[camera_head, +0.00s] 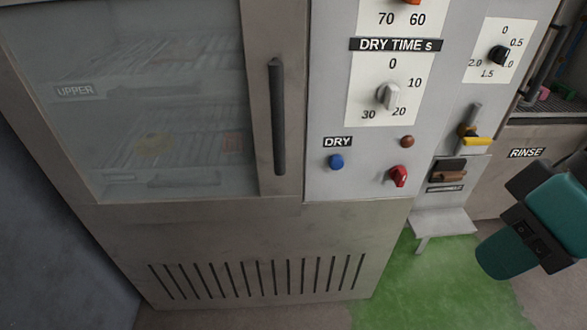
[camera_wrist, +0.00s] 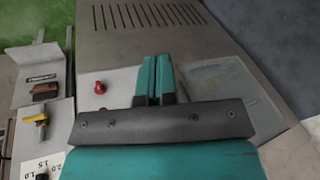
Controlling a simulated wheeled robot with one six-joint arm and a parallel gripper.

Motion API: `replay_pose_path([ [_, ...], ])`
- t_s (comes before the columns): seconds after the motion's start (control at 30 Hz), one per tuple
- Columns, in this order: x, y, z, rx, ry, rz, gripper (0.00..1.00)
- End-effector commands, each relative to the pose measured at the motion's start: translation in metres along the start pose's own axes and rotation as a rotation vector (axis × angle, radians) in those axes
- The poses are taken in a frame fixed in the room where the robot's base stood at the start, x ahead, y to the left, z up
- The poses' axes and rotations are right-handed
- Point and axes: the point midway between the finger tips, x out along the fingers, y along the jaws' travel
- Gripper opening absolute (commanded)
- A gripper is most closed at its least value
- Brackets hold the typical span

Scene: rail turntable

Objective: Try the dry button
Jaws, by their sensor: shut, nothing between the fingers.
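The blue button (camera_head: 336,161) sits under the DRY label (camera_head: 338,142) on the light grey control panel (camera_head: 322,188), right of the glass door. In the head view it is uncovered and nothing touches it. My gripper (camera_wrist: 155,62) shows in the wrist view with its two teal fingers together and nothing between them. The cabinet front lies beyond the fingers, with the red knob (camera_wrist: 99,87) to their left. The blue button cannot be made out in the wrist view; my gripper hides part of the panel. In the head view only teal and dark parts of my arm show, at right.
A red knob (camera_head: 398,176) and a brown round lamp or button (camera_head: 407,141) are right of the blue button. The DRY TIME dial (camera_head: 388,95) is above, its white pointer near 20. The dark door handle (camera_head: 277,117) stands out at left. A yellow-handled lever (camera_head: 475,141) is at right.

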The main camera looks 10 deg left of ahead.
Motion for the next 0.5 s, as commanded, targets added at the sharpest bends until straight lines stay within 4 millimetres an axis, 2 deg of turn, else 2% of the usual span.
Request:
replay_pose_path([
  [0.37, 0.0, 0.0, -0.001, 0.004, 0.002, 0.0, 0.0],
  [0.5, 0.009, 0.008, -0.02, 0.088, 0.037, -0.003, 0.0],
])
